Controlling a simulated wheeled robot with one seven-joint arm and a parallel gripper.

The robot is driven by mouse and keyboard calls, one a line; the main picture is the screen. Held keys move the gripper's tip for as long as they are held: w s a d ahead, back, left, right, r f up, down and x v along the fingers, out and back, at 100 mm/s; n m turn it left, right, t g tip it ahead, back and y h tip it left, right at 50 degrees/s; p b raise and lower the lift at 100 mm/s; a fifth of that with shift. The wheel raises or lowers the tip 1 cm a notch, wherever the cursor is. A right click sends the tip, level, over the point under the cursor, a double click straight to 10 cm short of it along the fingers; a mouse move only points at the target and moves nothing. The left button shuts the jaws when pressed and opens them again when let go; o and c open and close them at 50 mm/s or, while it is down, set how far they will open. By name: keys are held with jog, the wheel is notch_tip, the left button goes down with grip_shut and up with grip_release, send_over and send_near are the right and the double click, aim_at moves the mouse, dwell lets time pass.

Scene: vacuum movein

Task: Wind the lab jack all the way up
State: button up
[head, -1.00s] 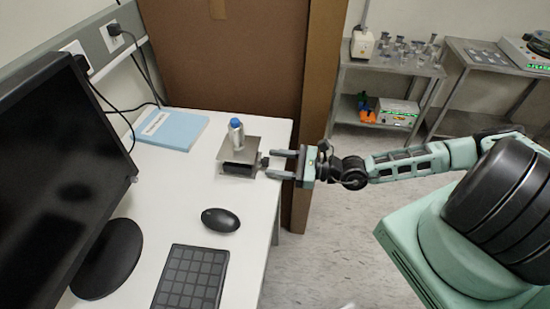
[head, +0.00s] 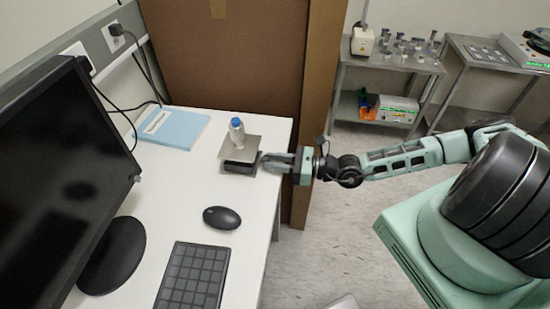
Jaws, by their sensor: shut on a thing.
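The lab jack (head: 227,152) stands on the white desk near its right edge. It is low, with a small gap showing between its metal top plate and dark base. My gripper (head: 266,160) reaches in from the right, level with the jack. Its fingers are shut on the jack's knob at the right side, and they hide the knob.
A blue book (head: 172,129) lies behind the jack to the left. A black mouse (head: 221,218), a keyboard (head: 192,277) and a monitor (head: 60,170) stand in front and left. A brown panel (head: 225,65) rises behind the desk.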

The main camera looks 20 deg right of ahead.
jog(key=shift+m, duration=0.8)
jog(key=o, duration=1)
jog(key=b+v, duration=0.6)
jog(key=v, duration=1.1)
jog(key=shift+d, duration=0.2)
jog(key=shift+s, duration=0.15)
